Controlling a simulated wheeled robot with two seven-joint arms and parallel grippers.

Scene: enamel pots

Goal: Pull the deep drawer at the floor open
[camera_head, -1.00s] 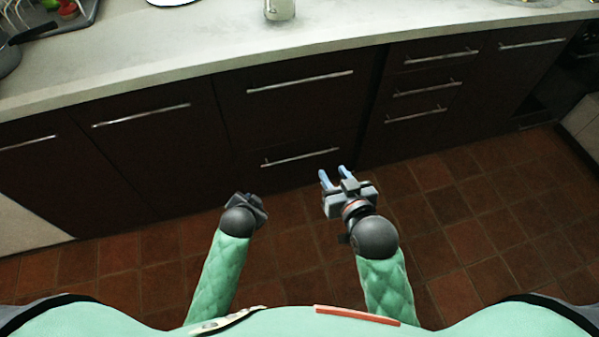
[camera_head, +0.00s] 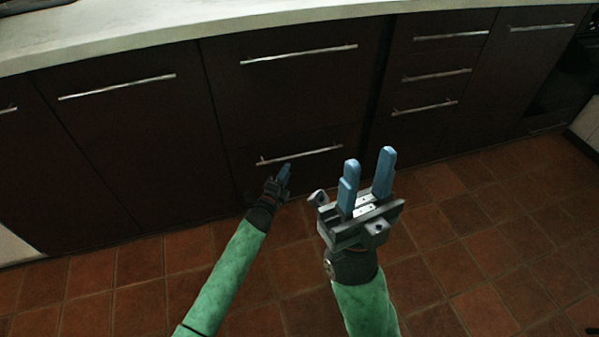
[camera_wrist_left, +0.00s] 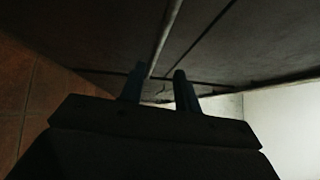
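The deep drawer (camera_head: 325,168) at the floor has a dark brown front and looks shut. Its long metal handle (camera_head: 312,153) runs across the front; the bar also shows in the left wrist view (camera_wrist_left: 168,35). My left gripper (camera_head: 285,172) is just below the handle's left part in the head view. In the left wrist view my left gripper (camera_wrist_left: 157,80) has its two blue fingers apart, with the bar running into the gap between them; I cannot tell whether they touch it. My right gripper (camera_head: 368,168) is open and empty, in front of the cabinets, right of the left one.
A wide drawer (camera_head: 300,85) is above the deep one. Several smaller drawers (camera_head: 435,75) are to the right and a cupboard door (camera_head: 125,150) to the left. A pale countertop (camera_head: 200,20) runs above. The tiled floor (camera_head: 130,280) is clear.

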